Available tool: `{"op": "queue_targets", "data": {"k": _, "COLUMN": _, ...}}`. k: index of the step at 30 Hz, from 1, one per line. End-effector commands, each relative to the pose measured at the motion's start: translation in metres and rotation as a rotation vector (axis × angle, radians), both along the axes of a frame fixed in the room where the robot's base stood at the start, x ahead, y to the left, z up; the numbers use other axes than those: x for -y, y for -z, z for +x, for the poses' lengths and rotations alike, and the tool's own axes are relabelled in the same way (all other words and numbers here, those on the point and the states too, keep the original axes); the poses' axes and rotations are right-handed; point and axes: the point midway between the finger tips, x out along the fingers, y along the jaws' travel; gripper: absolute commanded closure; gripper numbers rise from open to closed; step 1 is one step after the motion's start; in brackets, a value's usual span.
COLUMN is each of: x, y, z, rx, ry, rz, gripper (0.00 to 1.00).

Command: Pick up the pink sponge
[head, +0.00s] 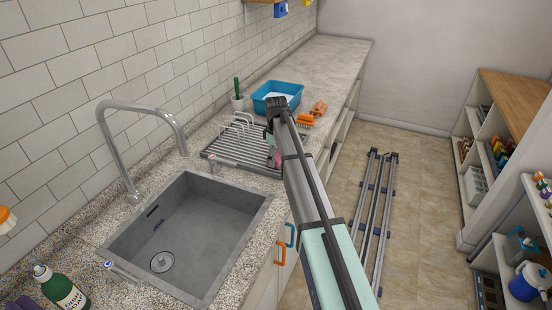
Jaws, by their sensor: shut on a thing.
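The pink sponge (277,158) shows as a small pink patch just below my gripper, at the right side of the dish rack (228,162). Most of it is hidden behind my arm. My gripper (272,146) is over the right part of the rack, shut on the pink sponge. The fingers are small and partly covered by my arm. I cannot tell whether the sponge touches the rack.
A sink (190,235) with a tall faucet (140,130) is nearer on the counter. The far counter (325,60) is clear.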

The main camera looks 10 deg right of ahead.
Motion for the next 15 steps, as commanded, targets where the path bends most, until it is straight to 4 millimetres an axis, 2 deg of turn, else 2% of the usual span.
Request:
{"op": "queue_targets", "data": {"k": 8, "x": 0.000, "y": -0.023, "z": 0.001, "rx": 0.004, "ry": 0.000, "rz": 0.000, "gripper": 0.47}}
{"op": "queue_targets", "data": {"k": 11, "x": 0.000, "y": -0.040, "z": 0.002, "rx": 0.004, "ry": 0.000, "rz": 0.000, "gripper": 0.47}}
{"op": "queue_targets", "data": {"k": 15, "x": 0.000, "y": -0.074, "z": 0.003, "rx": 0.005, "ry": 0.000, "rz": 0.000, "gripper": 0.47}}
